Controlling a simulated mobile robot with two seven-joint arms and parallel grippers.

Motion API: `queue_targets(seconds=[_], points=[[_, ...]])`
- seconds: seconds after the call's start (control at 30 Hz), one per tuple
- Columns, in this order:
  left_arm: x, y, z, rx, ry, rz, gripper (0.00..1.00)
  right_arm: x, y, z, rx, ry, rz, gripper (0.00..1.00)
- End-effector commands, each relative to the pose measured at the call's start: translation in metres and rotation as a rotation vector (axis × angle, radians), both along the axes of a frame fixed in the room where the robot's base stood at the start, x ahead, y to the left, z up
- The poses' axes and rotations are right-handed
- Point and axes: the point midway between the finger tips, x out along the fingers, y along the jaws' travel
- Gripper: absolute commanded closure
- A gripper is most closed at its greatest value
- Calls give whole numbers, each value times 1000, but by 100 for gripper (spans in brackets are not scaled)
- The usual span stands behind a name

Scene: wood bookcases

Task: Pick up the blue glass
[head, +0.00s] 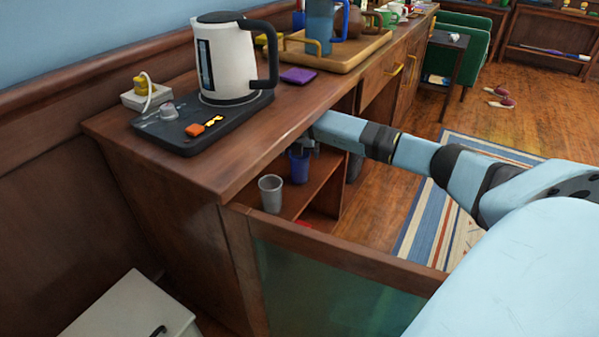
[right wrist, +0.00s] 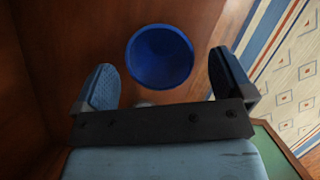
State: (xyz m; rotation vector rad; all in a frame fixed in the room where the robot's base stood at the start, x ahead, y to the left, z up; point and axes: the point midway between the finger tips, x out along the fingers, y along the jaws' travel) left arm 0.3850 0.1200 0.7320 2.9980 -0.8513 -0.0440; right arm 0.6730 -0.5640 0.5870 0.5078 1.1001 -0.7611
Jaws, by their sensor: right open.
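The blue glass (head: 299,167) stands on the shelf (head: 318,172) inside the open cabinet under the wooden counter. In the right wrist view the blue glass (right wrist: 160,56) is seen from above, its round mouth just beyond and between my fingertips. My right gripper (right wrist: 160,85) is open, with one finger on each side of the glass and clear space to both. In the head view my right gripper (head: 308,143) is partly hidden by the counter edge, above the glass. My left gripper is not in either view.
A grey cup (head: 270,193) stands on the same shelf, left of the glass. The cabinet's open glass-panelled door (head: 335,285) is in front. The counter (head: 225,170) overhangs the shelf and holds a kettle (head: 228,60) and a wooden tray (head: 345,60).

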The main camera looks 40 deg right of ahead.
Motion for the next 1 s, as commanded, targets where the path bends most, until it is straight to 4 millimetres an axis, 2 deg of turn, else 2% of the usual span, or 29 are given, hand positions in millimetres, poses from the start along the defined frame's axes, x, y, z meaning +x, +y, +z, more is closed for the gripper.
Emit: queue_targets(seconds=[0.2, 0.3, 0.57, 0.6, 0.67, 0.83, 0.87, 1.0], points=[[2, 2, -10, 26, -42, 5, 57, 6, -6, -28, 2, 1, -1, 1], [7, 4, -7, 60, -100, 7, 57, 10, -11, -42, 1, 0, -1, 1], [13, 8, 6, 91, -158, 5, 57, 12, -14, -45, 0, 0, 0, 1], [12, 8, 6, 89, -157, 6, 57, 12, -14, -45, 0, 0, 0, 4], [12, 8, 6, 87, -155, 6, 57, 12, -14, -45, 0, 0, 0, 17], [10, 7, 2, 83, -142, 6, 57, 12, -13, -45, 0, 0, 0, 56], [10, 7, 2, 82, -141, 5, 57, 12, -13, -45, 0, 0, 0, 61], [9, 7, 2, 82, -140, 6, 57, 12, -13, -45, 1, -1, 0, 61]])
